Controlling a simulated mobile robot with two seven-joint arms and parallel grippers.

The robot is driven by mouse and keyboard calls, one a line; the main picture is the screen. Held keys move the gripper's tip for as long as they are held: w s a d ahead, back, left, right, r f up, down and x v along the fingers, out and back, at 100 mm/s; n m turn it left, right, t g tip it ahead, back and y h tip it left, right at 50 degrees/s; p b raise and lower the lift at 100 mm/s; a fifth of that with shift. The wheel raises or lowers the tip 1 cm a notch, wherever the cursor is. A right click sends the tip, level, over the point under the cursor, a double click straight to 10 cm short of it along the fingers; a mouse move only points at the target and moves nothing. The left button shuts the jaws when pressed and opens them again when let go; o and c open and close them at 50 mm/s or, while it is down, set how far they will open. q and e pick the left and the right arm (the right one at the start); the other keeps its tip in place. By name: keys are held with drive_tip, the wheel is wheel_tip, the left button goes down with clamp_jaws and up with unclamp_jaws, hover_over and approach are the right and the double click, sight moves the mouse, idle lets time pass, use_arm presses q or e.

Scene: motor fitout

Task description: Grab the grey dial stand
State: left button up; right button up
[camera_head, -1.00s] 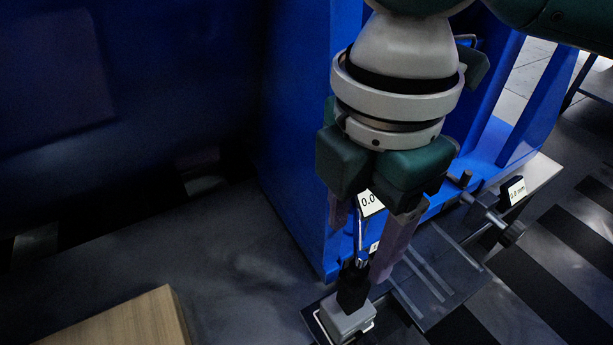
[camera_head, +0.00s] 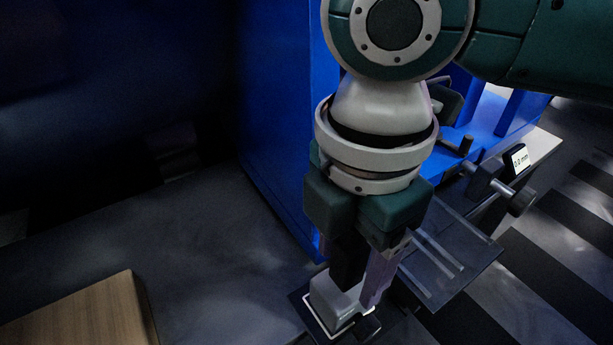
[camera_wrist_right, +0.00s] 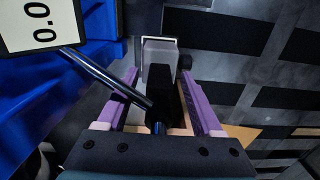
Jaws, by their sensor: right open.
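The grey dial stand has a grey block base (camera_head: 338,301) on a dark plate with a white outline, low in the head view. In the right wrist view, its grey block (camera_wrist_right: 158,55), black upright part, slanting rod and white dial reading 0.0 (camera_wrist_right: 32,22) show. My right gripper (camera_head: 352,275) points down over the stand, low near the base. In the right wrist view, its two purple fingers (camera_wrist_right: 158,85) are open, one on each side of the black part, with gaps visible. My left gripper is out of view.
A blue frame (camera_head: 282,150) stands close behind the gripper. A wooden block (camera_head: 85,312) lies at lower left, with bare grey surface between.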

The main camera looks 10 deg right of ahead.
drive_tip(key=shift+r, duration=0.1)
clamp_jaws()
idle(0.3)
drive_tip(key=shift+w, duration=0.1)
idle(0.8)
